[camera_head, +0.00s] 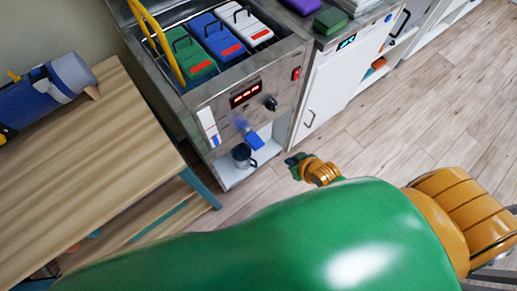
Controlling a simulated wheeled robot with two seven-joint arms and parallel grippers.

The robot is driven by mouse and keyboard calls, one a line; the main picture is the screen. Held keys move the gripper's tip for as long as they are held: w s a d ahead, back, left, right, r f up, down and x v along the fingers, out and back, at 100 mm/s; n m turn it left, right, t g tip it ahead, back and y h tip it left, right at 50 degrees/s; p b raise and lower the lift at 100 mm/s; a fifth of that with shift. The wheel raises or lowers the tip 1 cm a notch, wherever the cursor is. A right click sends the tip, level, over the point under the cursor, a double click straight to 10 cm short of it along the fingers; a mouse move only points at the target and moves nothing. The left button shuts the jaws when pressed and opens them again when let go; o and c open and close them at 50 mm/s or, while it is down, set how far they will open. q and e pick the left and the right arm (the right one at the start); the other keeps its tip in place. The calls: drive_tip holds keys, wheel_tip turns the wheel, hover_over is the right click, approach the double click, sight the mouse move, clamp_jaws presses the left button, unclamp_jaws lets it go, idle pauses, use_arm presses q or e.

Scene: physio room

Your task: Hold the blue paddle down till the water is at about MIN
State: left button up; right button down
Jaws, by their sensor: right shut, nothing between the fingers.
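The steel heating tank (187,100) stands upper left of centre. On its front, a blue paddle (255,141) sticks out above a small white-floored recess. A white level strip (208,127) with red and blue marks is left of the paddle; its MIN mark is too small to read. A dark grey mug (242,156) stands in the recess, below and left of the paddle. My right gripper (291,162) is shut and empty, to the right of and apart from the paddle. My left gripper is not in view.
A wooden table (95,150) with a blue roll (45,93) is at left. Green, blue and white packs with black handles hang in the tank, beside a yellow rail (160,42). A red switch (296,74) and black knob (270,103) are on its front.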

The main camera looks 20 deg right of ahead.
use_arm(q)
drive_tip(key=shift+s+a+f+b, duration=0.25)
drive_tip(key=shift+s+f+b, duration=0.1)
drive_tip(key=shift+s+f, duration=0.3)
use_arm(e)
drive_tip(key=w+a+r+t+y, duration=0.1)
drive_tip(key=a+r, duration=0.1)
drive_tip(key=r, duration=0.3)
drive_tip(key=w+a+r+n+t, duration=0.1)
drive_tip(key=a+r, duration=0.2)
drive_tip(key=r, duration=0.2)
drive_tip(key=shift+w+r+y, duration=0.2)
drive_tip(key=shift+w+y, duration=0.1)
drive_tip(key=shift+y, duration=0.1)
drive_tip(key=b, duration=0.3)
hover_over(255, 141)
drive_tip(key=s+d, duration=0.1)
drive_tip(key=s, duration=0.2)
wheel_tip(255, 141, down, 7)
wheel_tip(255, 141, down, 3)
drive_tip(key=shift+w+r+b, duration=0.1)
drive_tip(key=shift+b, duration=0.55)
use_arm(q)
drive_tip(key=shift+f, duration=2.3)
use_arm(e)
drive_tip(key=shift+f, duration=0.65)
